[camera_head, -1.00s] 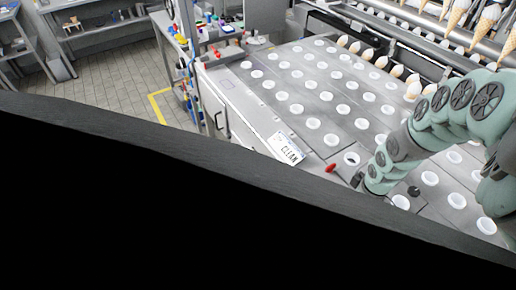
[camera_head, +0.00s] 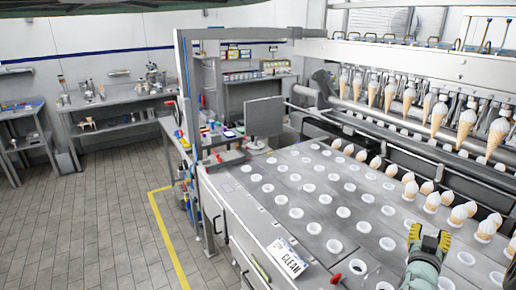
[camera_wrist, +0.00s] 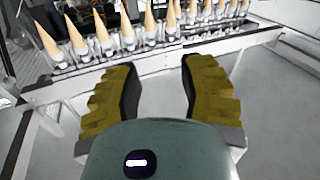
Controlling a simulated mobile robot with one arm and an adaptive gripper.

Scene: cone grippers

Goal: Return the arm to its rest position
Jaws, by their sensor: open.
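My gripper (camera_head: 430,240) shows at the lower right in the head view, with yellow-olive fingers on a green body. In the wrist view my gripper (camera_wrist: 158,88) is open, its two ridged fingers apart with nothing between them. Beyond the fingertips in the wrist view is a row of ice cream cones (camera_wrist: 150,28), apart from the gripper. In the head view the gripper is over the front right part of the machine's metal deck (camera_head: 283,230). The rest of my arm is mostly out of the head view.
The deck has rows of white-rimmed holes; some hold cones (camera_head: 432,203) near the gripper. More cones (camera_head: 437,118) hang in a row at the back. A "CLEAN" sign (camera_head: 288,258) and a red knob (camera_head: 335,278) are at the front edge. Open tiled floor (camera_head: 90,225) lies left.

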